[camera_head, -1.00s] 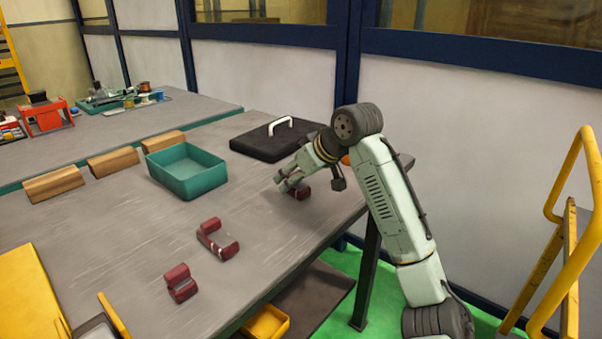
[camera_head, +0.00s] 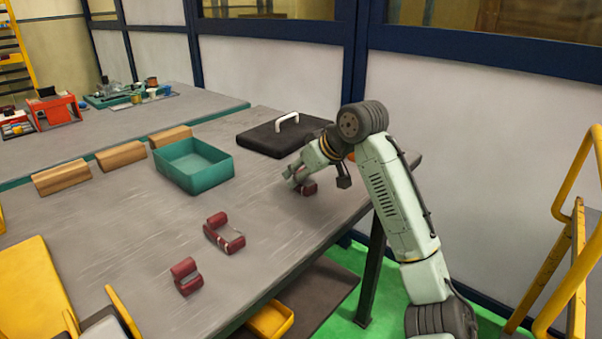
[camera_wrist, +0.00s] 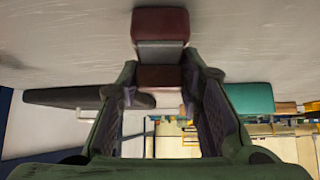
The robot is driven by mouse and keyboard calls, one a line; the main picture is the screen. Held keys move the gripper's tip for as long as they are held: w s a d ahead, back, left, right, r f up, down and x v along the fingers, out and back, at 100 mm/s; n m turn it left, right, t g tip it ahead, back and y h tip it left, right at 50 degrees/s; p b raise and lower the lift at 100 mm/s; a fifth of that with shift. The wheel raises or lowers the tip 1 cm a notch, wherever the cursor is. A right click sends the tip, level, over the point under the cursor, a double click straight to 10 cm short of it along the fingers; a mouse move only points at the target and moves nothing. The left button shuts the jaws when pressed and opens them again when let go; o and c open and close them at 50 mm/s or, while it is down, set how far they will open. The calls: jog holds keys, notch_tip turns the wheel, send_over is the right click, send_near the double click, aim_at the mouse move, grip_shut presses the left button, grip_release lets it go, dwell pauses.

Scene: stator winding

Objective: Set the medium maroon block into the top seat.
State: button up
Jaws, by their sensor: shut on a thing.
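My gripper (camera_head: 298,182) is at the right part of the grey table. It is shut on a maroon block (camera_head: 309,188) that is low at the table top; whether it touches the table is unclear. The wrist view, which is upside down, shows this block (camera_wrist: 160,76) between the fingers, with a grey band and a wider maroon part above it in the picture. Two other maroon pieces lie on the table: a stepped one with raised ends (camera_head: 226,236) and a smaller one (camera_head: 186,277) nearer the front. I cannot tell which one bears the top seat.
A teal tray (camera_head: 208,183) stands left of my gripper, and a black case with a white handle (camera_head: 262,141) lies behind. Wooden blocks (camera_head: 118,155) line the back left. The table between gripper and maroon pieces is clear.

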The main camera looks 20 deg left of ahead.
grip_shut()
jog(key=shift+r, duration=0.15)
notch_tip(320, 180, up, 6)
jog(key=p, duration=0.6)
dwell(0.4)
